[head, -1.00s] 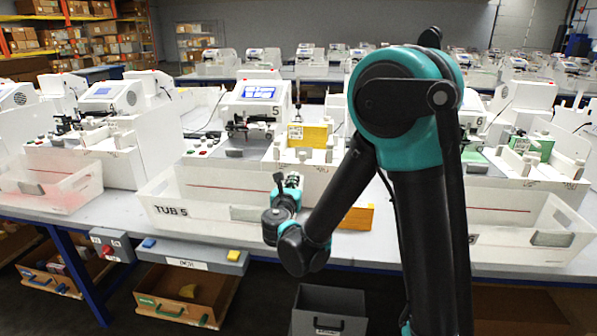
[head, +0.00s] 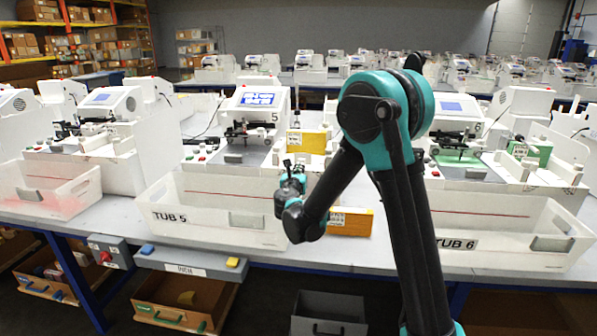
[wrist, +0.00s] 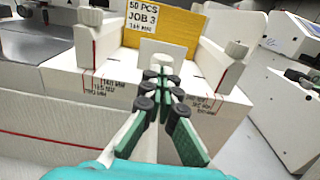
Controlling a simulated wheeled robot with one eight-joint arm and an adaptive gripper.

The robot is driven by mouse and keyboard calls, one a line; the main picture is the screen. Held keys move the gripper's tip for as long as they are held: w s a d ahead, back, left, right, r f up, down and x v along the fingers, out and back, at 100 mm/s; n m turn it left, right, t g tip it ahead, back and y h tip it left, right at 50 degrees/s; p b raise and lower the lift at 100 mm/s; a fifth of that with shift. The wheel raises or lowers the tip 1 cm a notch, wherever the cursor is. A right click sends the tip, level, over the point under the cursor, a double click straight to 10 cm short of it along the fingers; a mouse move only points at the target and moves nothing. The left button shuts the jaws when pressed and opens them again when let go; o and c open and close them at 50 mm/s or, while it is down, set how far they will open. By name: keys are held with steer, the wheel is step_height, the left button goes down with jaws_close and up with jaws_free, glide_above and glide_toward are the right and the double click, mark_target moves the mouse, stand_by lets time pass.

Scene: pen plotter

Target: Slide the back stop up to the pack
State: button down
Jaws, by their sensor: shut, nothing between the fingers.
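The yellow pack (wrist: 160,33), labelled 50 PCS JOB 3 165 MM, stands upright between two white side guides on machine 5; it also shows in the head view (head: 309,141). My gripper (wrist: 162,84) has green fingers with black joints. It is shut and empty, its tips close to that piece; contact cannot be told. In the head view my gripper (head: 291,172) is over TUB 5's right side.
The left side guide (wrist: 88,42) and right side guide (wrist: 231,58) flank the deck, above printed millimetre marks and red lines. TUB 5 (head: 190,216) stands in front of the machine.

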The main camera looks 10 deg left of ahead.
mark_target(303, 156)
steer(key=w, duration=1.1)
steer(key=shift+d, duration=0.2)
